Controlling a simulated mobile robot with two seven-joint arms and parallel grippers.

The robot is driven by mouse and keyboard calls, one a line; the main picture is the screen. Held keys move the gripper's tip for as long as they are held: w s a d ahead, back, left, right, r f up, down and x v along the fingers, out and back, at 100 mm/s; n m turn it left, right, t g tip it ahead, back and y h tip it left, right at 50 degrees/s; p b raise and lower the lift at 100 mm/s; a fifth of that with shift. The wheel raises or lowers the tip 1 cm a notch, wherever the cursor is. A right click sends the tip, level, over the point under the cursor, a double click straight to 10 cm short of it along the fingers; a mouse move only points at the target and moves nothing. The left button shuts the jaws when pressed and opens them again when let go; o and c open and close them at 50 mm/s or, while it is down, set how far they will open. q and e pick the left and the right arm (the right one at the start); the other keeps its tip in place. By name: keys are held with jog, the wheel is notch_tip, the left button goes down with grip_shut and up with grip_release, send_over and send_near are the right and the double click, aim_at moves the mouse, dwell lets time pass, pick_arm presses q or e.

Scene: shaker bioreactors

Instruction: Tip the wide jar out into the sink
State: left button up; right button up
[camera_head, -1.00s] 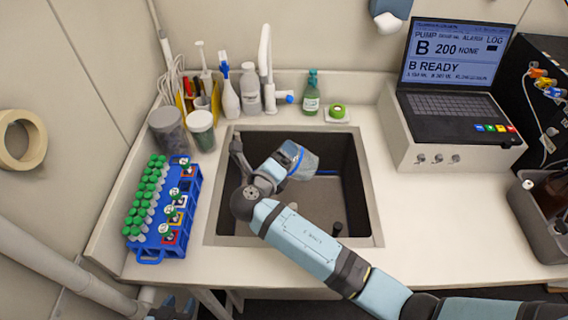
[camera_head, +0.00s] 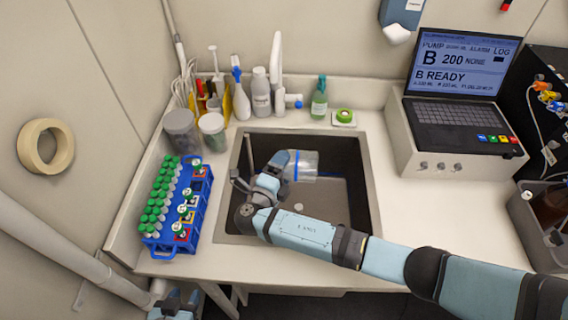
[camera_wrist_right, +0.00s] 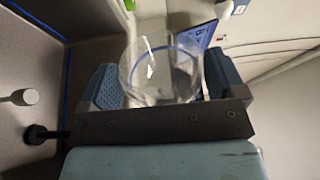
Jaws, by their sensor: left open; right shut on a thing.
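My left gripper (camera_head: 176,303) is low at the bottom left of the head view, in front of the counter, open and away from the jar.
A blue rack (camera_head: 200,215) of green-capped tubes stands left of the sink. A laptop (camera_head: 458,110) on a box stands right. The counter right of the sink is clear.

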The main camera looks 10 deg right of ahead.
jog(key=shift+w+d+f+n, duration=0.1)
jog(key=shift+w+d+n, duration=0.05)
jog(key=shift+d+n, duration=0.2)
jog(key=shift+f+n+t+h, duration=0.3)
jog(key=shift+f+n, duration=0.25)
jog(key=shift+n, duration=0.5)
jog(key=shift+a, duration=0.15)
dwell(0.6)
